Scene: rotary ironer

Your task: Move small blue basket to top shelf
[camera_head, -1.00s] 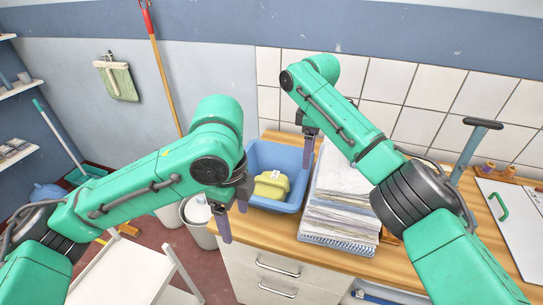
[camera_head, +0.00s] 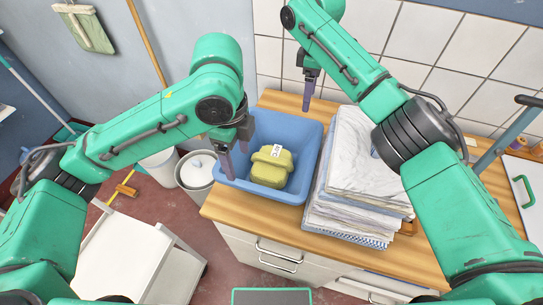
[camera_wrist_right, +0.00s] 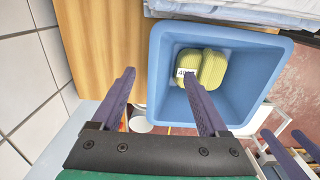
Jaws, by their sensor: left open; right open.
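The small blue basket (camera_head: 290,125) stands on the wooden counter, holding yellow-green folded cloths (camera_head: 271,167) with a white tag. My left gripper (camera_head: 236,155) is open at the basket's left rim, one finger overlapping the rim in the picture; contact is unclear. My right gripper (camera_head: 311,92) is open near the basket's back right corner. In the right wrist view, the basket (camera_wrist_right: 245,65) lies beyond my right gripper (camera_wrist_right: 160,85); one finger overlaps the basket, the other appears outside it. My left gripper's fingers (camera_wrist_right: 292,150) show at lower right.
A stack of folded linens (camera_head: 350,170) stands close on the basket's right. Bare wooden counter (camera_head: 260,220) lies in front. A white bin (camera_head: 196,170) and a white cart (camera_head: 125,250) stand at left. The tiled wall (camera_head: 395,55) is behind.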

